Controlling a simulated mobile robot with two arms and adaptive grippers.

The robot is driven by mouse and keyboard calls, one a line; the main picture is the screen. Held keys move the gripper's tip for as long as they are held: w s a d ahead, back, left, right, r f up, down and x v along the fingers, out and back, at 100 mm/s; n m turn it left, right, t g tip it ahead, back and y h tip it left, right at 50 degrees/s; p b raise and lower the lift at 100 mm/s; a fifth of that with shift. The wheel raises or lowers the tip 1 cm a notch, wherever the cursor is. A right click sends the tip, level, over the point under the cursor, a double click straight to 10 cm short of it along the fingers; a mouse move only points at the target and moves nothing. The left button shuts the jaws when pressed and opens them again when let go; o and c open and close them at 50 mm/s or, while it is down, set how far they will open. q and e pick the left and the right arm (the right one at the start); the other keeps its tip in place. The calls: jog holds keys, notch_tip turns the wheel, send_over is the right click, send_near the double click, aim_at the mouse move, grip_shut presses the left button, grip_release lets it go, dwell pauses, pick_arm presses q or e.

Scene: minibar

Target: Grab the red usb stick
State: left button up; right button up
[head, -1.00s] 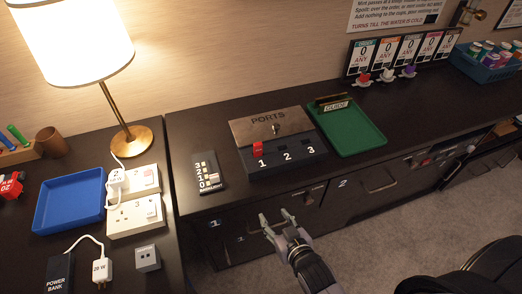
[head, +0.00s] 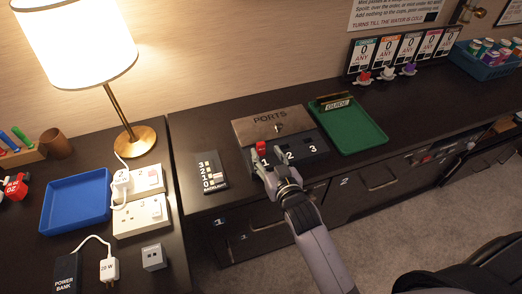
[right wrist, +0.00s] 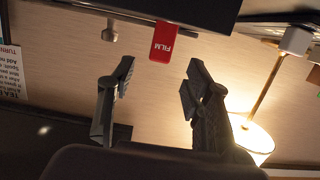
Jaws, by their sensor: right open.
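The red usb stick (head: 261,147) stands in port 1 of the dark ports box (head: 311,146). In the right wrist view the stick (right wrist: 165,42) reads "FILM" and juts from the dark box edge (right wrist: 185,9). My right gripper (head: 264,166) is at the front of the box, close to the stick. Its two fingers (right wrist: 160,68) are open and apart, with the stick between their lines just beyond the tips. The fingers do not appear to touch it. My left gripper is not in view.
A backlight switch panel (head: 211,171) lies left of the box. A green tray (head: 369,133) with a guide sign lies to its right. A lamp (head: 123,95), a blue tray (head: 76,203) and white sockets (head: 141,216) are further left.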

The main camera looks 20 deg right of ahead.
aim_at(262, 145)
jog(key=shift+w+a+f+p, duration=0.15)
jog(key=shift+w+f, duration=0.15)
jog(key=shift+w, duration=1.2)
jog(key=shift+w+d+f+p, duration=0.15)
jog(key=shift+w+f, duration=0.1)
jog(key=shift+w, duration=1.25)
jog(key=shift+a, duration=0.1)
grip_shut()
